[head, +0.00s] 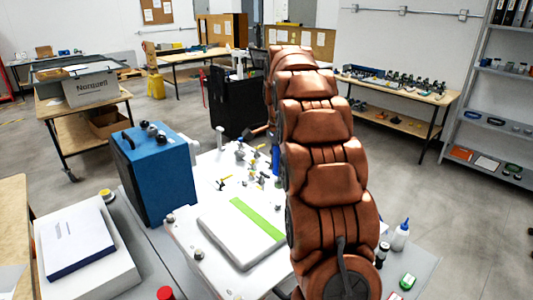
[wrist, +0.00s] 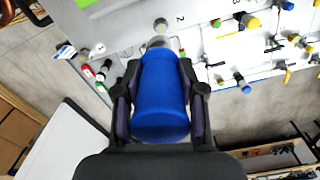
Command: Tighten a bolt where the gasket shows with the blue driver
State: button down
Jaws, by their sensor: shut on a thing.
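In the wrist view my gripper (wrist: 158,92) is shut on the blue driver (wrist: 160,105), with a dark finger on each side of its handle. The driver's grey end points at the white panel (wrist: 130,22). A grey bolt head (wrist: 160,25) stands just beyond that end, beside a printed "2". I cannot tell whether the driver touches it. Other fittings with blue (wrist: 239,82) and yellow (wrist: 253,23) parts stand on the panel. In the head view my arm hides the gripper. I cannot make out a gasket.
In the head view a white cover with a green strip (head: 257,222) lies on the near part of the panel. A blue box (head: 153,170) stands at its left.

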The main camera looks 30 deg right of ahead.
aim_at(279, 180)
jog(key=shift+w+d+f, duration=0.1)
jog(key=shift+f+b, duration=0.6)
jog(key=shift+f, duration=1.4)
jog(key=shift+f+b, duration=0.4)
jog(key=shift+f, duration=0.25)
jog(key=shift+f+b, duration=0.8)
jog(key=shift+f, duration=0.5)
jog(key=c, duration=1.2)
grip_release()
grip_shut()
